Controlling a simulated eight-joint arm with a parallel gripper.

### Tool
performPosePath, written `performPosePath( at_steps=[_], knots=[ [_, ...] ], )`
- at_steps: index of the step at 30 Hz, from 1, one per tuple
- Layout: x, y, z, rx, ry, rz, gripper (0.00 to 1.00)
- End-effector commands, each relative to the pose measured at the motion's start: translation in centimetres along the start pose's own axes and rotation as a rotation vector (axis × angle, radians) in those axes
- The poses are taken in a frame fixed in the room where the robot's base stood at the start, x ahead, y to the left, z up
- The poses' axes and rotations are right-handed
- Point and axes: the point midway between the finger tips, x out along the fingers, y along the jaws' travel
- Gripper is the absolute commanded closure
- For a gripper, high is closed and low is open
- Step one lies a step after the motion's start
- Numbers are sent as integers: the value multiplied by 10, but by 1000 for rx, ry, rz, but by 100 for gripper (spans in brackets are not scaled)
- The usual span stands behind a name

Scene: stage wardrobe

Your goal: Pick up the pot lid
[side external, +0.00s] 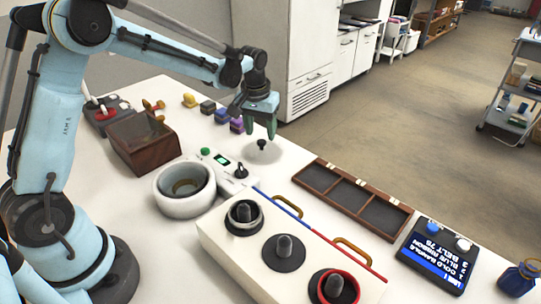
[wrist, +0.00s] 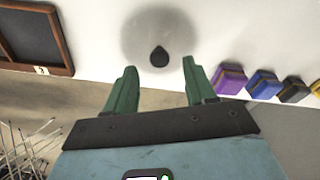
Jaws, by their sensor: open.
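The pot lid (side external: 262,152) looks like a pale, see-through round disc with a black knob, lying flat on the white table. In the wrist view the lid (wrist: 178,28) shows as a greyish disc, its dark knob pointing up between my fingers. My gripper (side external: 260,133) is above the lid, green fingers pointing down. In the wrist view my gripper (wrist: 160,66) is open, with one finger to each side of the knob and nothing held. The exact height gap between fingertips and knob is hard to tell.
A brown compartment tray (side external: 352,200) lies right of the lid. Purple (side external: 236,125), blue (side external: 222,115) and other coloured blocks stand behind left. A white round pot (side external: 185,202) and a small control box (side external: 228,170) are nearer. A white stand (side external: 225,238) with dark knobs fills the front.

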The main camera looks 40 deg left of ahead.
Motion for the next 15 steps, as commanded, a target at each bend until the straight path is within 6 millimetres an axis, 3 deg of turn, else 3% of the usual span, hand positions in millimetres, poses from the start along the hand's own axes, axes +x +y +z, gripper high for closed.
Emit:
performPosePath(
  at_steps=[6, 15],
  knots=[
    [28, 0, 0, 0, 2, 0, 45],
    [32, 0, 0, 0, 2, 0, 45]
  ],
)
